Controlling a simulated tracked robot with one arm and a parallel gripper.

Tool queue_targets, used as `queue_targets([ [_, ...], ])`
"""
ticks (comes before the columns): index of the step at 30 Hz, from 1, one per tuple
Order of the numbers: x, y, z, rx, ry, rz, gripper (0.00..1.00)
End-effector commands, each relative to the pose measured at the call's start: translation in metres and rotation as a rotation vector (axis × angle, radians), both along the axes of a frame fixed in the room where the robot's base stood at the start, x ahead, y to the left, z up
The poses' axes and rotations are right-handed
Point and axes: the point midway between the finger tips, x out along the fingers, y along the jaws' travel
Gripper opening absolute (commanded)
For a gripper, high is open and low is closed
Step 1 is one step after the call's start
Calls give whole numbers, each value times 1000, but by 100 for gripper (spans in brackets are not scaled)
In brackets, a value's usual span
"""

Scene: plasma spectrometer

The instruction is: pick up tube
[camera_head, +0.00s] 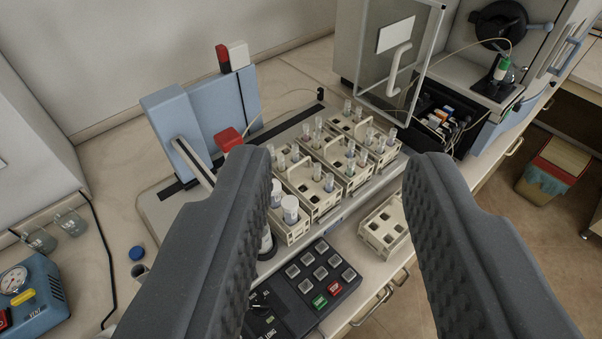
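Several small tubes stand upright in cream racks on the autosampler tray. One group of tubes (351,156) stands in the right part of the racks, and two wider white-capped tubes (290,207) stand at the near left end. The rack (323,201) has several empty holes. My gripper (338,165) is open, with its two dark ridged fingers wide apart on either side of the view. The racks lie beyond and between the fingers, and no tube is between the pads. The left finger hides part of the tray.
An empty rack (384,228) sits at the bench's front edge. A black keypad (318,283) lies nearer. A blue sampler unit with a red part (229,139) stands behind left. The spectrometer's open door (402,62) is behind right. A blue pump (34,291) is at far left.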

Motion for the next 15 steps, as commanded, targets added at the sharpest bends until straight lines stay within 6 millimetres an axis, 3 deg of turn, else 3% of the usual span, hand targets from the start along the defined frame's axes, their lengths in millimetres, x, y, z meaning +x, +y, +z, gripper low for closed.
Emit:
queue_targets([
  [8, 6, 2, -4, 40, 9, 5, 41],
  [11, 24, 11, -19, 160, 37, 16, 41],
  [15, 65, 25, -55, 476, 112, 25, 41],
])
